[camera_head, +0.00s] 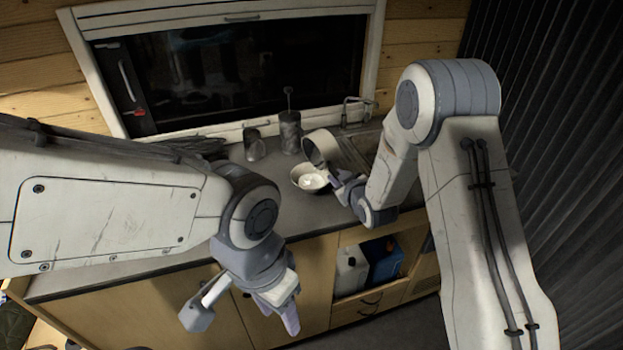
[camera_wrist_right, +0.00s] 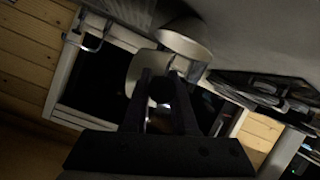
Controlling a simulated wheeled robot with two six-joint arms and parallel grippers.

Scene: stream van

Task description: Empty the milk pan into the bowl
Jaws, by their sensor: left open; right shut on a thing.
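The milk pan (camera_head: 322,148) is light-coloured and tilted well over on its side, above and just behind the bowl. The bowl (camera_head: 299,186) stands on the counter with something white inside it. My right gripper (camera_head: 340,182) is shut on the milk pan, to the right of the bowl; its fingers (camera_wrist_right: 163,82) show in the right wrist view with the pan (camera_wrist_right: 136,68) just beyond them. Whether anything is left inside the pan is hidden. My left gripper (camera_head: 240,305) is open and empty, low in front of the counter.
A grey canister (camera_head: 254,145) and a taller dark cylinder with a rod on top (camera_head: 290,132) stand behind the bowl. A tap (camera_head: 358,110) and sink lie to the right. A dark window is behind.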

